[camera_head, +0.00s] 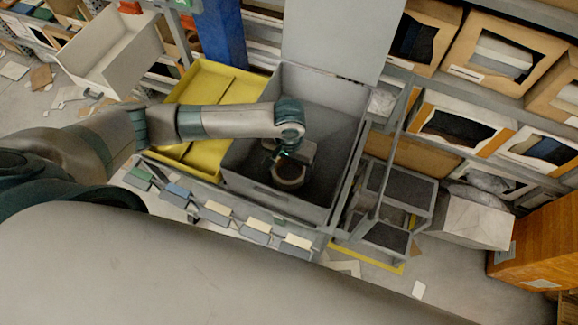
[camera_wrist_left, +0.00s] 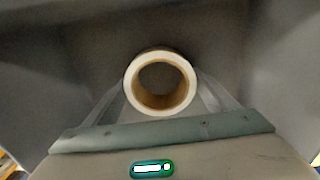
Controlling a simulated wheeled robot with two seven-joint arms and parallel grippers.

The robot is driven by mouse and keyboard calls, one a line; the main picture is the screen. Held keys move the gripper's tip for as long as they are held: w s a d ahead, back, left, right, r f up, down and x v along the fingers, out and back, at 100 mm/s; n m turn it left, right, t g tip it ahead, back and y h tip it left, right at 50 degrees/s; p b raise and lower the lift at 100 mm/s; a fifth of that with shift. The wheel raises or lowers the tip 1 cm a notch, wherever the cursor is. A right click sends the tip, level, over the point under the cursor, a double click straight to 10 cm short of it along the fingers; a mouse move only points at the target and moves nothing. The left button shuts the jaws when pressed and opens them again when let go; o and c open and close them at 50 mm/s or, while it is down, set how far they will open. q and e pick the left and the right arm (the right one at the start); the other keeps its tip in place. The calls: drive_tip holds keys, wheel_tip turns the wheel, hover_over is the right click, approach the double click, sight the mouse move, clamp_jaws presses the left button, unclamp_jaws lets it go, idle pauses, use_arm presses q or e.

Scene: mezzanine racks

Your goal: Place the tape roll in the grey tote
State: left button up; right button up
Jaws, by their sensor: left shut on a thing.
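The tape roll (camera_wrist_left: 160,104) is a pale ring with a brown inner core, held between my left gripper's fingers in the left wrist view. In the head view the tape roll (camera_head: 290,184) is small and dark, inside the grey tote (camera_head: 257,192). My left gripper (camera_head: 290,168) reaches down into the tote and is shut on the roll. Grey tote walls surround it in the wrist view. I cannot tell whether the roll touches the tote floor. My right gripper is not in view.
A yellow tote (camera_head: 207,83) stands directly left of the grey tote. A grey panel (camera_head: 340,38) rises behind it. A grey step frame (camera_head: 392,205) stands to the right, near racks with cardboard bins (camera_head: 462,128). A white bin (camera_head: 112,50) is at the upper left.

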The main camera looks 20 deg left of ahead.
use_arm(q)
drive_tip(key=shift+f, duration=0.1)
drive_tip(key=o, duration=1.1)
drive_tip(key=shift+r+b, duration=1.2)
drive_tip(key=shift+r, duration=4.95)
